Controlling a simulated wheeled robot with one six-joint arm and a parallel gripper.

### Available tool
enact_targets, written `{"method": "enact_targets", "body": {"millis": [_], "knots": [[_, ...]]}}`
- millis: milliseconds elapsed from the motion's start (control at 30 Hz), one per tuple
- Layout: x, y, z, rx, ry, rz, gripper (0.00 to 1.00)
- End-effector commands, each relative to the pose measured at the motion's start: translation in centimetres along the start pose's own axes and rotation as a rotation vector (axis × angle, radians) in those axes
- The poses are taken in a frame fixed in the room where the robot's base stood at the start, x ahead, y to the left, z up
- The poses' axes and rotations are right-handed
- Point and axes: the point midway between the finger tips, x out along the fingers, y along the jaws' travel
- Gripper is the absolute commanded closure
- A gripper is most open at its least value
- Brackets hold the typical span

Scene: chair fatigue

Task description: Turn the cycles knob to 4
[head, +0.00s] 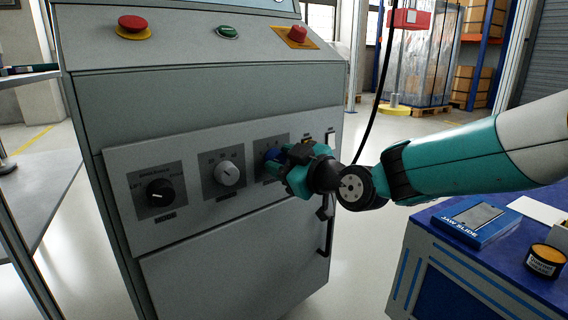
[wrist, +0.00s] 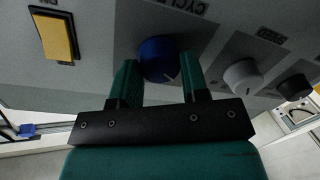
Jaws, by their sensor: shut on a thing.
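The cycles knob (wrist: 158,60) is blue and round with a white pointer line, on a grey panel lettered "CYCL…" in the wrist view. My gripper (wrist: 160,75) has one green finger on each side of it and is shut on it. In the head view the blue knob (head: 272,155) shows only in part behind my gripper (head: 280,165), which reaches the panel from the right. The numbers around the knob are hidden or too small to read, so its setting cannot be told.
A light grey speed knob (head: 228,173) and a black mode knob (head: 160,193) sit left of it. A yellow rocker switch (wrist: 54,37) is on its other side. Red buttons (head: 133,24) top the cabinet. A blue bench (head: 440,262) stands at the right under my arm.

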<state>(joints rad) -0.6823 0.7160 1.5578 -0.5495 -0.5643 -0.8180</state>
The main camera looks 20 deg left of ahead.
Motion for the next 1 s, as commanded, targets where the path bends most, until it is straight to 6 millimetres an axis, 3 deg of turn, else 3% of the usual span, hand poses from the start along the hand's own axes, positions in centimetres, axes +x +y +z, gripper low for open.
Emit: {"method": "enact_targets", "body": {"millis": [233,267,367,767,1000], "knots": [[0.0,-0.1,0.0,0.0,-0.001,-0.003,0.82],[0.0,-0.1,0.0,0.0,-0.001,-0.003,0.54],[0.0,-0.1,0.0,0.001,-0.001,-0.003,0.33],[-0.9,0.1,-0.1,0.002,0.0,-0.002,0.33],[-5.9,0.2,-0.2,0.004,-0.005,0.001,0.33]]}}
